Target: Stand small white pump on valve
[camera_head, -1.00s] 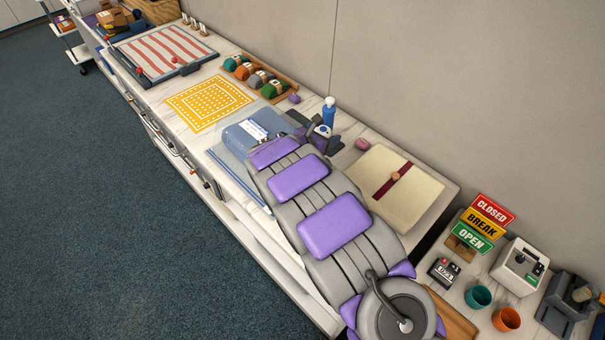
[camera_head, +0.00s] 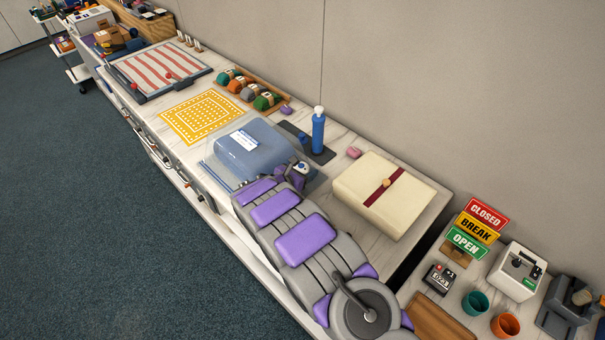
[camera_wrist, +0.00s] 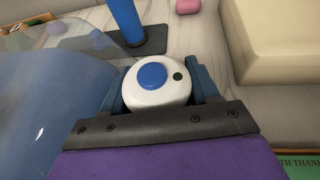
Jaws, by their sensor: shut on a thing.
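The small white pump (camera_wrist: 155,98) is a rounded white body with a blue round button and a small dark green dot on top. My gripper (camera_wrist: 161,90) is shut on it, one dark blue finger on each side. In the head view the pump (camera_head: 301,167) shows at the end of my arm, beside the right end of a blue cushion (camera_head: 252,150) with a white label. The cushion also fills the left of the wrist view (camera_wrist: 50,115). I cannot make out the valve in either view. The underside of the pump is hidden.
A blue bottle (camera_head: 318,133) with a white cap stands on a dark mat beyond the pump. A pink block (camera_head: 354,152) and a cream box (camera_head: 360,200) with a dark red band lie to the right. A yellow patterned mat (camera_head: 167,121) lies left of the cushion.

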